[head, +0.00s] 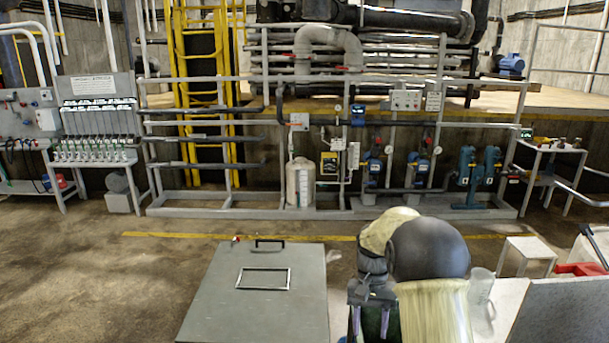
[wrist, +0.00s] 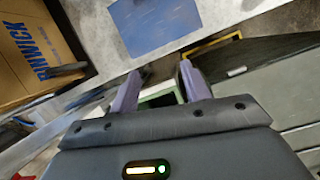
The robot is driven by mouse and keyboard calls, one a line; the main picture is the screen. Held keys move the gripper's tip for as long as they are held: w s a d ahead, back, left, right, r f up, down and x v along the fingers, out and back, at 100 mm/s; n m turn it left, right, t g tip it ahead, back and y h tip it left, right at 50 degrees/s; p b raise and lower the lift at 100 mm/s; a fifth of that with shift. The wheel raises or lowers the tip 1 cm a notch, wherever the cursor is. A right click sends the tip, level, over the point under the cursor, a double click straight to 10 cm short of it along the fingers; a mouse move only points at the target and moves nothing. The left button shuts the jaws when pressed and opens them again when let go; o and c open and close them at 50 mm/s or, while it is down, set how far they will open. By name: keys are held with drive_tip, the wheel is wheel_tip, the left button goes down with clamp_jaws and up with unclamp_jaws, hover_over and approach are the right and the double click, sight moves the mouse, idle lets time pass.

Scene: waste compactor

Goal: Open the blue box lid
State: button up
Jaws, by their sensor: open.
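No box that is clearly blue shows in the head view. A grey box-like unit (head: 255,312) with a flat top stands at the front centre; its top carries a black handle (head: 268,241) and a pale rectangular frame. In the wrist view, a flat blue panel (wrist: 152,22) lies on a pale grey surface beyond my gripper; I cannot tell whether it is the box lid. My gripper (wrist: 158,78) is open, its two purple-grey fingers apart, with the panel ahead of the fingertips and not touched.
A cardboard box (wrist: 38,50) with blue lettering is at the left of the wrist view. A grey table (head: 565,310) with a red object (head: 580,268) is at the front right. A pipe rack and yellow ladder (head: 205,80) stand behind. Open floor lies left.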

drive_tip(key=s+r+n+t, duration=0.1)
drive_tip(key=s+t, duration=0.5)
drive_tip(key=s, duration=1.3)
drive_tip(key=shift+r+n+t+b, duration=0.3)
drive_tip(key=shift+n+b, duration=0.15)
drive_tip(key=shift+n, duration=0.35)
drive_tip(key=shift+a, duration=0.1)
drive_tip(key=shift+w, duration=0.1)
drive_tip(key=shift+c, duration=1.2)
